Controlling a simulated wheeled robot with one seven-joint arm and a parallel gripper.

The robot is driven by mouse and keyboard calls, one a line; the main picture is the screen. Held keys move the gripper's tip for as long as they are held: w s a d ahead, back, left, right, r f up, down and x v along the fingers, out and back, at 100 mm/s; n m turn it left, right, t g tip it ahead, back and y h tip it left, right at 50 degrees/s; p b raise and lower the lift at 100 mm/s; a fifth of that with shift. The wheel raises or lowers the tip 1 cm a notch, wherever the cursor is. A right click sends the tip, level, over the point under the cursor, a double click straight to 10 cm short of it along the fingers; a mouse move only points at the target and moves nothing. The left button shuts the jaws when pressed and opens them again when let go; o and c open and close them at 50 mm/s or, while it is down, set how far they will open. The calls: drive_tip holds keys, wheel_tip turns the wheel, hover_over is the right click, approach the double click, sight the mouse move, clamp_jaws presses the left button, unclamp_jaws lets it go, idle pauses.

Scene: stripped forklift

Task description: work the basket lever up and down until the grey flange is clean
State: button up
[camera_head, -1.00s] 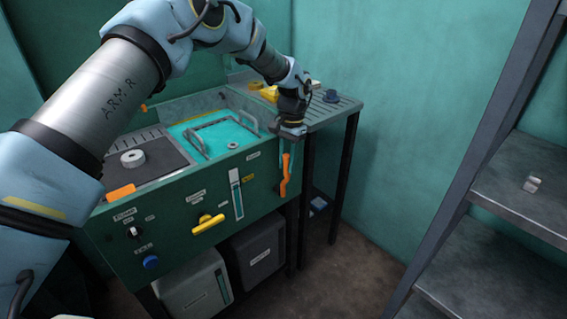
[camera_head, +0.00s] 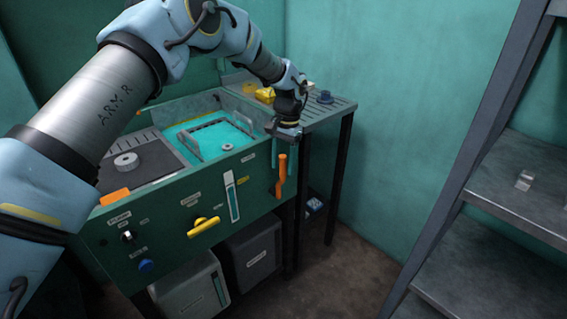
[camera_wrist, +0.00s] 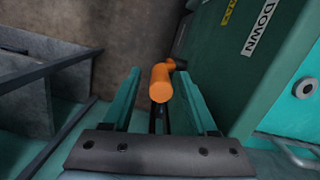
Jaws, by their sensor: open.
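The orange basket lever (camera_head: 281,175) is on the right end of the green washer's front. My open gripper (camera_head: 283,148) points down over its upper end. In the wrist view, the lever's round end (camera_wrist: 160,85) lies between my two teal fingers (camera_wrist: 160,105), with gaps at both sides and no grip. A word DOWN shows on a label beside it. The basket (camera_head: 205,121), with upright handles, sits at the teal bath. A small grey ring (camera_head: 227,147) shows at the bath's front. A larger grey ring (camera_head: 126,160) lies on the dark tray to the left. I cannot tell which is the flange or how clean it is.
A yellow handle (camera_head: 203,227), a dark knob and a blue button (camera_head: 146,265) are on the front panel. A slatted side table (camera_head: 330,110) with yellow items adjoins at right. A metal shelf rack (camera_head: 510,190) stands far right. Bins are below the washer.

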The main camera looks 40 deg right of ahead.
wheel_tip(320, 180, up, 11)
drive_tip(key=d+b, duration=0.1)
drive_tip(key=b, duration=0.1)
drive_tip(key=shift+d+f+b, duration=0.15)
drive_tip(key=shift+d+b, duration=0.1)
drive_tip(key=shift+b, duration=0.1)
drive_tip(key=shift+w, duration=0.1)
